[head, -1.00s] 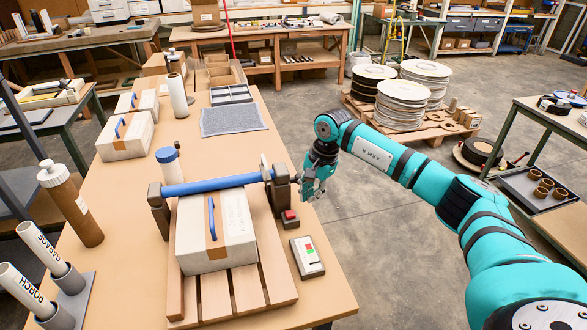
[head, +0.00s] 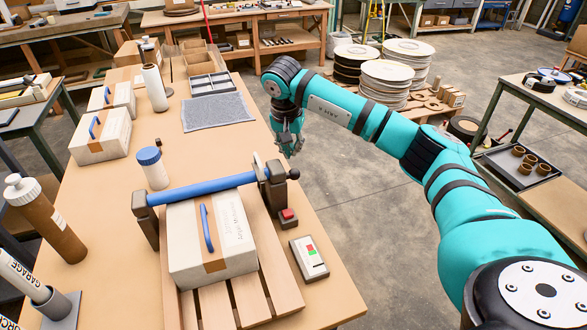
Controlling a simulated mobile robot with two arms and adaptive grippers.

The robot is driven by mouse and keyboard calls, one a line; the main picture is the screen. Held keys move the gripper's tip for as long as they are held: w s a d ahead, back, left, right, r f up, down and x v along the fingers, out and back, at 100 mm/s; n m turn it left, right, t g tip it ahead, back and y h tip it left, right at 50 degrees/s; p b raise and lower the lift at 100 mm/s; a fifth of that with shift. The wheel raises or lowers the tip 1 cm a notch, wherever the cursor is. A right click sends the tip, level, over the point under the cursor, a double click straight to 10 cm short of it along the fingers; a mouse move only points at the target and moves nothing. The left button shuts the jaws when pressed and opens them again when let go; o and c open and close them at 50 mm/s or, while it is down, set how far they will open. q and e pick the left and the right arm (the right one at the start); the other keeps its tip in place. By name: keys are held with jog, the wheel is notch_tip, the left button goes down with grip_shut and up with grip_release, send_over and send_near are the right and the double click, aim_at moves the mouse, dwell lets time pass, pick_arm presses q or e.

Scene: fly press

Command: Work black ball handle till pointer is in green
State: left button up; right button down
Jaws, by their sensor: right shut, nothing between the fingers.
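The black ball handle (head: 294,174) sticks out from the right post (head: 273,192) of the press, whose blue roller (head: 202,188) spans two dark posts. A thin pale disc (head: 258,160) stands at the right post, seen nearly edge-on; I cannot make out a pointer or a green zone on it. My right gripper (head: 289,151) is shut and empty. It hangs fingers-down just beyond the ball in the head view, apart from it as far as I can tell. My left gripper is not in view.
A taped white box (head: 240,251) with a blue handle lies under the roller on a slatted wooden board (head: 246,306). A blue-capped jar (head: 153,172) stands behind the left post.

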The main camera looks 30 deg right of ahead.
aim_at(294, 171)
jog(key=b+x, duration=0.5)
jog(key=x, duration=0.2)
jog(key=shift+w+d+f+b, duration=0.1)
jog(key=shift+f+b, duration=0.05)
jog(key=shift+b, duration=0.15)
